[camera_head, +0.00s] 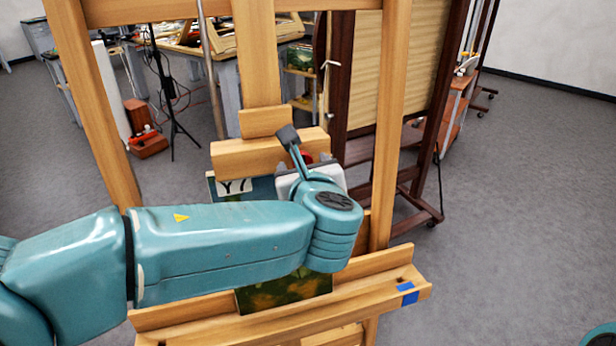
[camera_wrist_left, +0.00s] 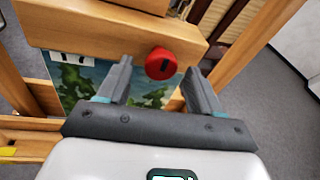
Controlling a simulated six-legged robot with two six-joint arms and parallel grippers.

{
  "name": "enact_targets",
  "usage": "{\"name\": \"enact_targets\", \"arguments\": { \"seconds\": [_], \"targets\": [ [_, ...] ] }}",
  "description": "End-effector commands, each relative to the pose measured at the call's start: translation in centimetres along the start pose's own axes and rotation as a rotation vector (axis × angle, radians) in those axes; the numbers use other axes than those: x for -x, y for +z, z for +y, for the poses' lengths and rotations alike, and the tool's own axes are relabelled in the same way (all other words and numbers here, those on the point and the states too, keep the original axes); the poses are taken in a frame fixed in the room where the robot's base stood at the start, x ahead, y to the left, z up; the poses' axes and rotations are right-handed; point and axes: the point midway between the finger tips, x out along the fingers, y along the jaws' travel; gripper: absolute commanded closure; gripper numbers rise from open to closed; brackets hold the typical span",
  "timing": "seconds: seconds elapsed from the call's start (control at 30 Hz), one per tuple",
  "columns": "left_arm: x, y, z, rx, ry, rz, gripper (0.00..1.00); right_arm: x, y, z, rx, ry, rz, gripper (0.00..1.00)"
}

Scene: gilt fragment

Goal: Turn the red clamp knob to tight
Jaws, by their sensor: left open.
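The red clamp knob (camera_wrist_left: 160,63) sits on the front of the easel's wooden clamp block (camera_wrist_left: 95,25). A short dark mark shows on its face, near upright in the left wrist view. My left gripper (camera_wrist_left: 158,67) is open, with one finger on each side of the knob in that view. Gaps show between the knob and both fingers; how deep the fingers reach is unclear. In the head view, only a sliver of the knob (camera_head: 307,157) shows behind my left wrist. My right gripper is not in view.
A painting (camera_head: 285,292) stands on the easel's lower ledge (camera_head: 408,284), partly hidden by my left arm. Blue tape (camera_head: 408,294) marks the ledge. A dark wooden easel (camera_head: 357,70) stands behind at right. Open grey floor (camera_head: 520,200) lies at the right.

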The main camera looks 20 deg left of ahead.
Motion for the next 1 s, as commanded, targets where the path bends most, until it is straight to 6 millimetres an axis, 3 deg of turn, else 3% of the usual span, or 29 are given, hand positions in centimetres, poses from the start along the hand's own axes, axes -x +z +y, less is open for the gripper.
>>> {"name": "enact_targets", "arguments": {
  "seconds": [0.17, 0.4, 0.6, 0.8, 1.0],
  "targets": [
    [3.1, -0.2, -0.1, 0.002, -0.007, -0.001, 0.35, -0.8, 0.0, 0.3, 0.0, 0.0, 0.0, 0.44],
    [9.7, -0.1, -0.1, 0.002, -0.009, -0.002, 0.35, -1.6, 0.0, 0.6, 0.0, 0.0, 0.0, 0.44],
    [13.9, -0.1, -0.1, 0.0, -0.006, 0.0, 0.35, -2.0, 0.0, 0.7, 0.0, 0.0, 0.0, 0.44],
    [15.8, -0.1, 0.0, -0.001, -0.002, 0.001, 0.35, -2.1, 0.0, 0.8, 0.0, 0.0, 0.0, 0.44],
    [16.0, -0.1, 0.0, -0.001, 0.0, 0.001, 0.35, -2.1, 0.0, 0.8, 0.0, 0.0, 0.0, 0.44]
  ]
}}
